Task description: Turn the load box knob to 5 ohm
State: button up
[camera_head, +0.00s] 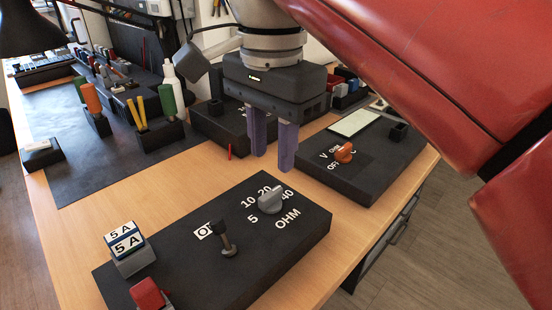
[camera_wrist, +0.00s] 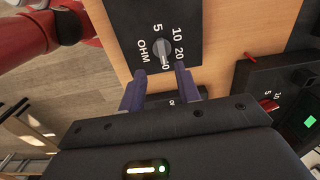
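The load box (camera_head: 190,275) is a black box at the front of the table, marked OHM with 5, 10, 20 and 40. Its grey knob (camera_head: 271,199) sits among these marks. In the wrist view the knob (camera_wrist: 162,47) has its pointer toward the 40, whose first digit is partly covered. My gripper (camera_head: 272,163) has two purple fingers pointing down, apart and empty, above and behind the knob in the head view. In the wrist view my gripper (camera_wrist: 159,76) shows its fingertips either side of a gap, with the knob just beyond; neither finger appears to touch it.
The load box also bears a dark lever (camera_head: 227,240), a 5 A block (camera_head: 126,243) and a red part (camera_head: 148,294). A meter box with an orange knob (camera_head: 343,153) stands behind right. Another black box (camera_head: 215,128) and screwdrivers (camera_head: 141,112) stand further back.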

aim_at(268, 194)
jog(key=shift+w+a+r, duration=0.1)
jog(key=shift+a, duration=0.2)
jog(key=shift+f, duration=0.3)
notch_tip(268, 194, down, 7)
jog(key=shift+r+b, duration=0.1)
jog(key=shift+b, duration=1.05)
jog(key=shift+c, duration=0.4)
grip_shut()
